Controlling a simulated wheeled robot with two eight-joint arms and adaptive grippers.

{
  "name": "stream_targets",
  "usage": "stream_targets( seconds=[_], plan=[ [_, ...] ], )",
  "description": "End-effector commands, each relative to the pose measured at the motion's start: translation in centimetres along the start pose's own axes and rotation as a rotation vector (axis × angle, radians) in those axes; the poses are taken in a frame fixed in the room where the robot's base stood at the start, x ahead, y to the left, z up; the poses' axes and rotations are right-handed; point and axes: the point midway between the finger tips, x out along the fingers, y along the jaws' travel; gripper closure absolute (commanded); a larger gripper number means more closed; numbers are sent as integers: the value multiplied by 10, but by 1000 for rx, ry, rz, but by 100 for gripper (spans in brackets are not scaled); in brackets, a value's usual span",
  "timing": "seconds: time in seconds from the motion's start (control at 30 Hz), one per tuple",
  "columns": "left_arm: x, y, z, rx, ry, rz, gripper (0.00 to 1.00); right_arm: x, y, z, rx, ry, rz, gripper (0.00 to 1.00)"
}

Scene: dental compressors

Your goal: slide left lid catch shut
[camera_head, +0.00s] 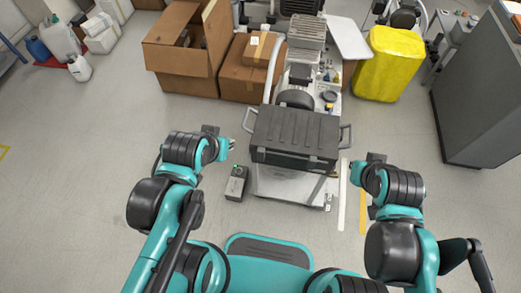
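A dark grey ribbed lid (295,130) covers a box at the centre, in front of the compressor gear. It looks closed. Its front edge faces me, and any catches there are too small to tell open from shut. My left gripper (231,147) is just left of the lid's left front corner, near the left side handle (249,121), with a small gap to the lid. My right gripper (354,170) is to the right of the box's front right corner, apart from it. The finger openings of both grippers are too small to judge.
A small grey box (236,184) stands on the floor left of the lidded box. Open cardboard boxes (185,60) stand behind left, a yellow container (389,65) behind right, and a grey cabinet (485,90) at far right.

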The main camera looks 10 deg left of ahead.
Motion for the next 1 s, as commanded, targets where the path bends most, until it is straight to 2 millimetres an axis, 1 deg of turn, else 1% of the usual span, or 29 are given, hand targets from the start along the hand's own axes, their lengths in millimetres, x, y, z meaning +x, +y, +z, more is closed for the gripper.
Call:
stream_targets(
  seconds=[0.17,0.27,0.47,0.7,0.87,1.0],
  plan=[
    [3,-1,-8,-93,-39,6,100,-2,0,-2,0,0,0,100],
    [9,-3,-18,-213,-89,11,100,-5,0,-4,0,0,0,100],
    [32,-7,-37,-519,-222,12,100,-11,0,-8,0,0,0,100],
    [70,-14,-52,-878,-388,-14,100,-17,0,-12,0,0,0,100],
    [100,-20,-55,-1108,-503,-49,100,-22,0,-16,0,0,0,100],
    [129,-26,-53,-1297,-602,-92,100,-26,0,-18,0,0,0,100]
  ],
)
